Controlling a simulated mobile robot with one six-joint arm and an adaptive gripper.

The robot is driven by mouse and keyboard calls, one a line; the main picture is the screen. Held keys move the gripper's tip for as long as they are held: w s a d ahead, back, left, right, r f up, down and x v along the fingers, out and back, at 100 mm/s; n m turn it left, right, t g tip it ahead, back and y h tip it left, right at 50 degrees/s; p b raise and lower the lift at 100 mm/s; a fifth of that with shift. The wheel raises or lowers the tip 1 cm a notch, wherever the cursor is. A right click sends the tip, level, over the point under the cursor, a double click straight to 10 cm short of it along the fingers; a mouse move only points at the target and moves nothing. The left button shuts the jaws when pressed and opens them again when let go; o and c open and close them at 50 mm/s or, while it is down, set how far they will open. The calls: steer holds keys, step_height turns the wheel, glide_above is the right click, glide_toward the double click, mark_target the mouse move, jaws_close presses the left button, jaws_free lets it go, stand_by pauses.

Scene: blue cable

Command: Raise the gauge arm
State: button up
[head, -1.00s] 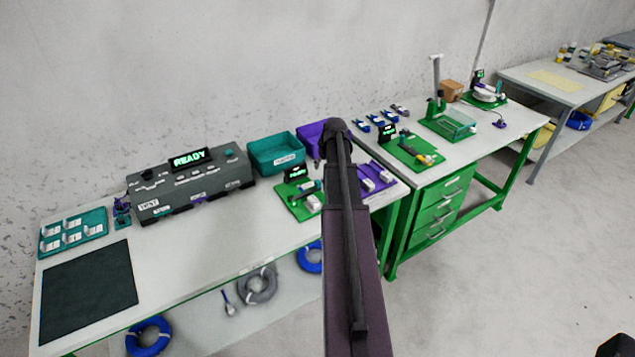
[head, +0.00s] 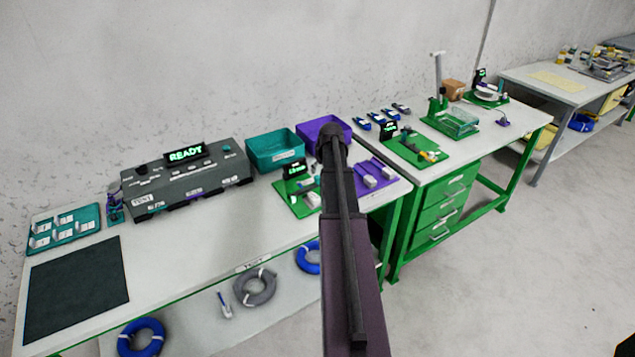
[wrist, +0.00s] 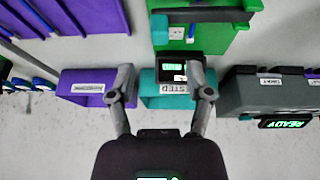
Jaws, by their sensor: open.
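The gauge is a green plate (head: 289,206) with a small lit display (head: 295,169) on the left bench, just left of my arm. In the wrist view the plate (wrist: 205,38) is at the top and the display (wrist: 180,68) below it, with green characters. My arm hides the gripper in the head view.
A teal bin (head: 275,151) and a purple bin (head: 324,130) stand behind the gauge. A grey "READY" box (head: 186,180) is to the left. A purple fixture (head: 379,181) lies right of my arm. The bench front has clear room (head: 200,247).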

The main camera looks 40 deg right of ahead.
mark_target(318, 177)
steer(key=shift+b+x, duration=2.9)
steer(key=shift+x, duration=0.55)
steer(key=shift+s, duration=0.1)
jaws_close()
